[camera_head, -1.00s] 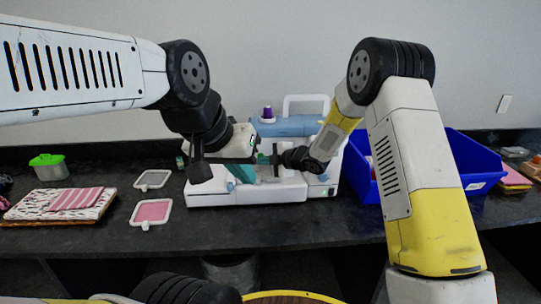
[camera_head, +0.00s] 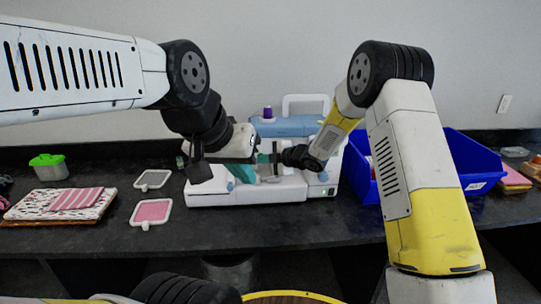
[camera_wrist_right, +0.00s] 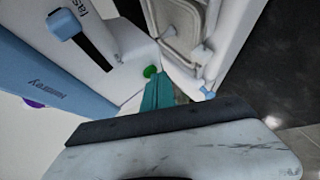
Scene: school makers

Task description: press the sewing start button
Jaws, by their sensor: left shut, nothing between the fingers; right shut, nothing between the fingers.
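The white and blue sewing machine (camera_head: 285,194) stands on the dark counter, partly hidden behind my grippers. In the right wrist view, a green round button (camera_wrist_right: 150,71) sits on its white body (camera_wrist_right: 122,62), near a dark slider slot. My right gripper (camera_head: 264,158) is shut and empty in front of the machine. Its teal fingertips (camera_wrist_right: 158,92) are right beside the green button; I cannot tell whether they touch it. My left gripper (camera_head: 243,170) is shut and empty, lower and to the left, over the machine's left side.
A blue bin (camera_head: 463,160) stands right of the machine. A green-lidded container (camera_head: 48,167), folded fabric (camera_head: 75,199) and two small framed pads (camera_head: 151,212) lie to the left. Bare counter (camera_head: 220,228) runs along the front.

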